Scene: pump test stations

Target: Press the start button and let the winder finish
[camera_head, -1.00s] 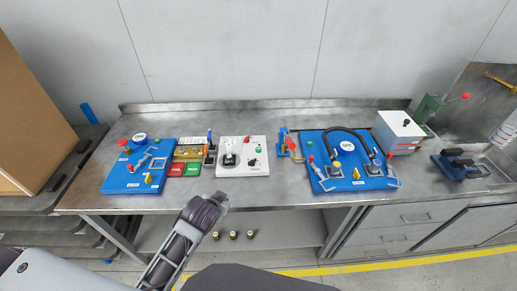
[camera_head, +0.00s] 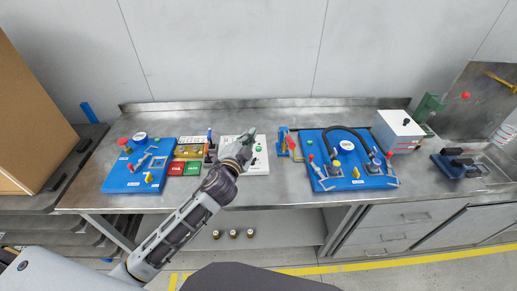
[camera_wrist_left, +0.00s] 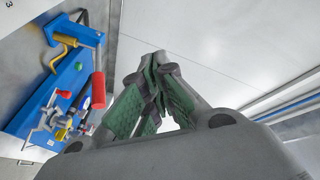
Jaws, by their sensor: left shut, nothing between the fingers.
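The white winder panel (camera_head: 262,166) sits mid-bench, with a round green button (camera_head: 258,149) on its right part. My left arm comes in from the lower left, and my left gripper (camera_head: 249,134) is over the panel, just up and left of the green button. It hides most of the winder's middle and left part. The gripper is shut and empty; its green-padded fingers (camera_wrist_left: 158,72) fill the middle of the left wrist view. I cannot tell whether the fingertips touch the panel. The button is not visible in the left wrist view. My right gripper is not in view.
A blue station board (camera_head: 120,176) with red and green pads (camera_head: 172,185) beside it stands to the left. A blue board (camera_head: 316,142) with a black hose stands to the right, near a white box (camera_head: 394,128). A blue stand with a red handle (camera_head: 292,142) is close right of the winder.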

